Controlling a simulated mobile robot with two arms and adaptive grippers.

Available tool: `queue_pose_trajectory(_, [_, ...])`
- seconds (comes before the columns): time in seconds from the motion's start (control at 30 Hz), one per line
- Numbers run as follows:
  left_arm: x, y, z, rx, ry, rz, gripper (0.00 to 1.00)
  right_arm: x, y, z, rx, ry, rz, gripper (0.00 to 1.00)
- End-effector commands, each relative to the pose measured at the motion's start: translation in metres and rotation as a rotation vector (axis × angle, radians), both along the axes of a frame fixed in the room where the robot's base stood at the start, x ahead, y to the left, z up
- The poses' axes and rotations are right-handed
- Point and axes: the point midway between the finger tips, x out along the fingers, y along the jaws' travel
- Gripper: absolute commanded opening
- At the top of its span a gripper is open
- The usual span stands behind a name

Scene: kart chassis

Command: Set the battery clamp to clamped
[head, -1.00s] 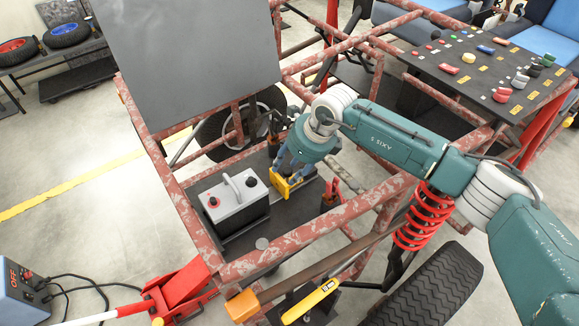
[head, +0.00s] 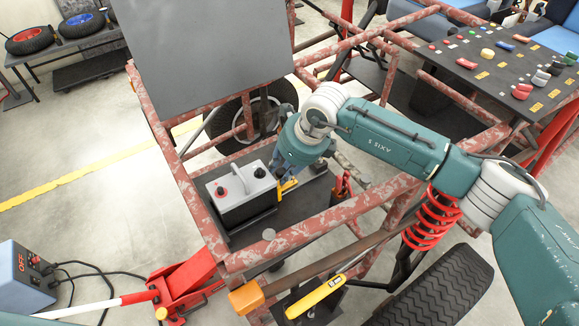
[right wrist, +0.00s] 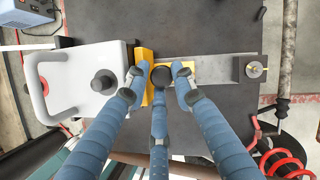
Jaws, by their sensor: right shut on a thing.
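The battery (head: 240,207), a grey-white and black box with a carry handle and a red and a black terminal, stands on the dark chassis plate. The yellow battery clamp (head: 288,186) is beside its right side. In the right wrist view the clamp's upright yellow jaw (right wrist: 146,58) is close against the battery (right wrist: 86,66); whether they touch is unclear. A metal rail (right wrist: 218,68) runs right from it. My right gripper (right wrist: 161,82) is shut on the clamp around a dark knob, its fingers partly hiding it. My left gripper is out of view.
Red chassis tubes (head: 330,217) frame the plate, and a grey panel (head: 205,50) rises behind the battery. A red coil spring (head: 432,218) and tyre (head: 440,290) are near my right arm. A red jack (head: 185,285) is at lower left.

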Motion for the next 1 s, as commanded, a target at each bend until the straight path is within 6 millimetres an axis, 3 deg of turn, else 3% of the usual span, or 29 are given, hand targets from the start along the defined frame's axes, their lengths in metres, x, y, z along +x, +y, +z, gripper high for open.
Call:
queue_pose_trajectory(0.13, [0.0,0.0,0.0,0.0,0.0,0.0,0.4,-0.001,0.001,-0.001,0.002,0.002,0.002,0.0])
queue_pose_trajectory(0.17, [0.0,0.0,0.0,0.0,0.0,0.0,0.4,-0.001,0.001,-0.001,0.003,0.002,0.002,0.31])
queue_pose_trajectory(0.23, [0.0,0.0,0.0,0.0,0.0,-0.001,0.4,-0.001,0.001,-0.001,0.003,0.002,0.002,0.41])
queue_pose_trajectory(0.63, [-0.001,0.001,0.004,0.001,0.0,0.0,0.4,0.003,-0.004,0.001,0.002,0.003,0.0,0.41])
queue_pose_trajectory(0.93, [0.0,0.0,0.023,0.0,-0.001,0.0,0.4,0.031,-0.044,0.003,0.001,0.003,-0.005,0.41])
queue_pose_trajectory(1.0, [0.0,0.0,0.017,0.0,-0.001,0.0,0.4,0.03,-0.048,0.014,0.003,-0.004,0.001,0.41])
